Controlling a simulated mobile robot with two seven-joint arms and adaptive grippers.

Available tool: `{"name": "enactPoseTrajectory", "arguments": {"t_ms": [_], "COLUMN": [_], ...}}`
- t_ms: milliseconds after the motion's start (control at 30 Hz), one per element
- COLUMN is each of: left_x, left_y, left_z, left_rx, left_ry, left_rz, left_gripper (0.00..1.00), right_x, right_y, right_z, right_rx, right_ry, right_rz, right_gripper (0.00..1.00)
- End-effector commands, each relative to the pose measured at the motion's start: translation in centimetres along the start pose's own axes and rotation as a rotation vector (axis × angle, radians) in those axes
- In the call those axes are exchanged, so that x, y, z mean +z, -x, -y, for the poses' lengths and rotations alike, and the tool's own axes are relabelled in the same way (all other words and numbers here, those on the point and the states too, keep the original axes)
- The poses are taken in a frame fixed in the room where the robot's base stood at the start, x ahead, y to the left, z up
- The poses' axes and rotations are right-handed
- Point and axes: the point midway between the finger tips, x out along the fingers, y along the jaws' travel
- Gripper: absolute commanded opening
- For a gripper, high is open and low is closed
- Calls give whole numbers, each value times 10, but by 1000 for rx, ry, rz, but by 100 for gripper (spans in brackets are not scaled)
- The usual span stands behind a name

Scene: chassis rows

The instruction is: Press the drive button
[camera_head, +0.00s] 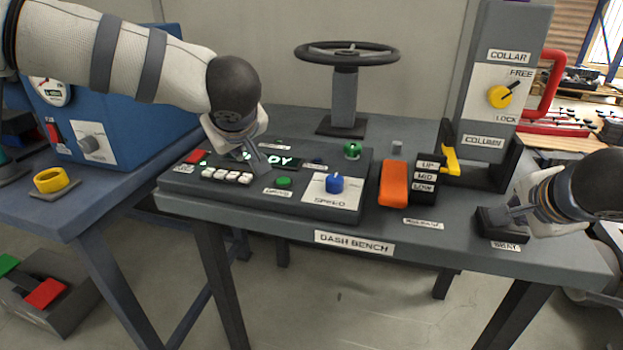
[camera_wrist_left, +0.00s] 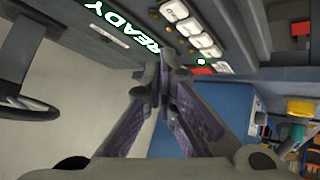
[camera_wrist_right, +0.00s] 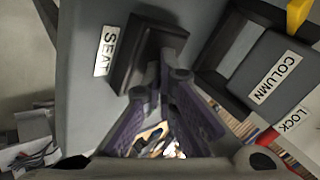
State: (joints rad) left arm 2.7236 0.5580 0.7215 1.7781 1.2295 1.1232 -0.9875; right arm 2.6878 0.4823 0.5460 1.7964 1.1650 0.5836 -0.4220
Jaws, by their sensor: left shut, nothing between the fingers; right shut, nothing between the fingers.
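The dark dash console (camera_head: 190,187) has a row of several white buttons (camera_head: 227,176) below a display reading READY (camera_head: 290,162). The letters on the buttons are too small to read, so I cannot tell which is drive. My left gripper (camera_head: 264,172) is shut and empty over the console, by the right end of the row. In the left wrist view its tips (camera_wrist_left: 167,62) appear close to the white buttons (camera_wrist_left: 190,30) and the display (camera_wrist_left: 110,25); contact is unclear. My right gripper (camera_head: 490,217) is shut and empty at the black SEAT block (camera_wrist_right: 140,50).
A green button (camera_head: 283,182) and blue SPEED knob (camera_head: 333,183) lie right of the row, a red button (camera_head: 196,157) left. Behind stands a steering wheel (camera_head: 347,54).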

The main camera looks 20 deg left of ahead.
Motion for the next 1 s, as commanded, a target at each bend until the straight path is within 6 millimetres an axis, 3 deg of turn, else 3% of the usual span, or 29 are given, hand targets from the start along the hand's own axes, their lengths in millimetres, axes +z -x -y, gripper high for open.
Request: {"name": "enactPoseTrajectory", "arguments": {"t_ms": [100, 300, 700, 1000], "left_x": [-2, -4, -2, 24], "left_y": [22, 44, 45, 20], "left_z": [-40, -72, -74, -63], "left_rx": [92, 173, 180, 178], "left_ry": [91, 164, 169, 168], "left_rz": [84, 159, 167, 168], "left_gripper": [0, 0, 0, 0], "right_x": [0, 0, 0, 0], "right_y": [-1, -1, -1, -1], "right_z": [-2, -2, -2, -2], "right_rx": [4, 4, 4, 4], "right_ry": [0, 0, 0, 0], "right_rz": [-1, -1, -1, -1], "right_gripper": [0, 0, 0, 0]}}
